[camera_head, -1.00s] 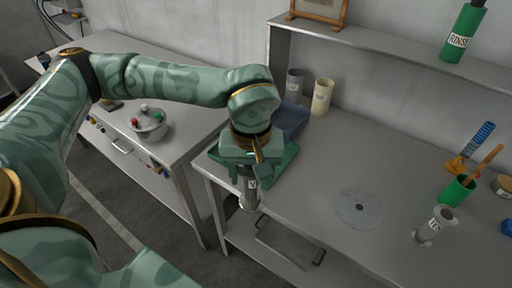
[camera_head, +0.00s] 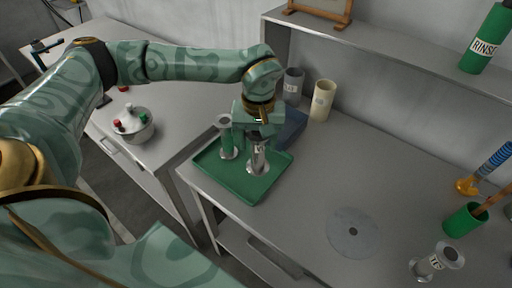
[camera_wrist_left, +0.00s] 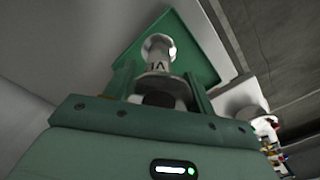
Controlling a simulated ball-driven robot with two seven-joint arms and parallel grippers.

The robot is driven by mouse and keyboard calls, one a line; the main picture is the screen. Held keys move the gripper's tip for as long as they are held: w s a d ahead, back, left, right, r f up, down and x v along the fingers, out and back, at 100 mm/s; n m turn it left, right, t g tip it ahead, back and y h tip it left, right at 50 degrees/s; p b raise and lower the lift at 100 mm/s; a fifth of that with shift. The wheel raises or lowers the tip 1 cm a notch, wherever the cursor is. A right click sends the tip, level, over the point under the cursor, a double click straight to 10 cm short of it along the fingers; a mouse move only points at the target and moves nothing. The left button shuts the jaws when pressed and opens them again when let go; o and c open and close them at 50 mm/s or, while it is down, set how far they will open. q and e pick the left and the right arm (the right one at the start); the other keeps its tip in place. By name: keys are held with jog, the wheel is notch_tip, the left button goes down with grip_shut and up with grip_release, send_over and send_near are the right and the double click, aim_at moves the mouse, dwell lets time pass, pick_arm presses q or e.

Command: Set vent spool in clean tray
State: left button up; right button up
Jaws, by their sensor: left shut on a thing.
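The vent spool (camera_head: 258,160), a silver flanged piece with a white label, stands upright between the fingers of my left gripper (camera_head: 261,141). The gripper is shut on it from above. It also shows between the fingers in the left wrist view (camera_wrist_left: 159,63). Its lower flange is over the green tray (camera_head: 246,189), which I take as the clean tray, inside its rim. I cannot tell whether the flange touches the tray floor. A second spool with a green body (camera_head: 228,139) stands in the tray, left of the held one. My right gripper is out of view.
A blue tray (camera_head: 293,128), a grey cup (camera_head: 292,85) and a cream cup (camera_head: 322,99) stand behind. A shelf (camera_head: 385,45) overhangs the back.

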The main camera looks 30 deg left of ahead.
pick_arm(q)
jog(key=w+a+f+b, duration=0.1)
jog(key=w+a+f, duration=0.2)
jog(key=f, duration=0.6)
jog(key=shift+w+f, duration=0.15)
jog(key=shift+w, duration=0.6)
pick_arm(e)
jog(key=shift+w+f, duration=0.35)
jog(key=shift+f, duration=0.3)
pick_arm(q)
jog(key=shift+f, duration=0.1)
jog(key=o, duration=1.2)
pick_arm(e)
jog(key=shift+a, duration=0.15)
pick_arm(q)
notch_tip(320, 180, up, 12)
jog(key=p, duration=0.1)
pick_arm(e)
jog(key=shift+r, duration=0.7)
